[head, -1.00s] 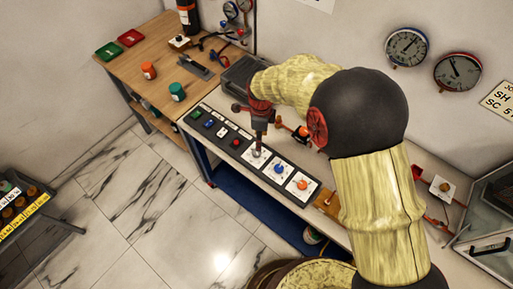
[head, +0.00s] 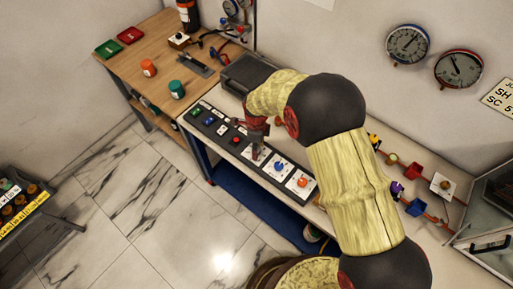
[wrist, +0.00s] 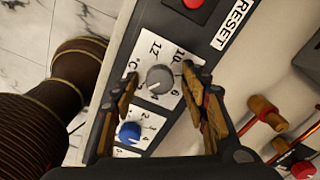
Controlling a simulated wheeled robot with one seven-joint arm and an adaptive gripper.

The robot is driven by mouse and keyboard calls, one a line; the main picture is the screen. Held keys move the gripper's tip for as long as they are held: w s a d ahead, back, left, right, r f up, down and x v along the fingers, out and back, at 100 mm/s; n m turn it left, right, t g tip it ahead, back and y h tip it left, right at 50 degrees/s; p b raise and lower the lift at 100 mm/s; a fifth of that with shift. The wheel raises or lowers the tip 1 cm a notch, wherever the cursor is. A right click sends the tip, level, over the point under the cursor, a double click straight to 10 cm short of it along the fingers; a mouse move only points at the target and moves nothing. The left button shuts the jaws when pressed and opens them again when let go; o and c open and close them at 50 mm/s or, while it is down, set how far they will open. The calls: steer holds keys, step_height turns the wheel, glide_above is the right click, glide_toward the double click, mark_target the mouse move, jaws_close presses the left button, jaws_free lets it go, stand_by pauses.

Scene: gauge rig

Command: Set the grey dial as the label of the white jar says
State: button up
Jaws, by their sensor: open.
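The grey dial (wrist: 159,78) is a round knob on a white plate with printed numbers, among them 12, 10, 6 and 4. In the wrist view my gripper (wrist: 160,88) is open, with one finger on each side of the dial. I cannot tell whether the fingers touch it, nor clearly read its setting. In the head view my gripper (head: 257,154) is low over the white dial plate (head: 249,152) and largely hides the knob. I cannot make out a white jar or its label.
A blue dial (head: 279,169) and an orange dial (head: 302,182) sit beside it on the black panel. The blue dial also shows close to the left finger in the wrist view (wrist: 129,132). A red button (head: 236,141) and the RESET label (wrist: 231,24) are on the other side.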

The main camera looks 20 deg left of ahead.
steer(key=shift+c, duration=0.6)
steer(key=c, duration=1)
steer(key=shift+n, duration=0.3)
steer(key=shift+c, duration=0.2)
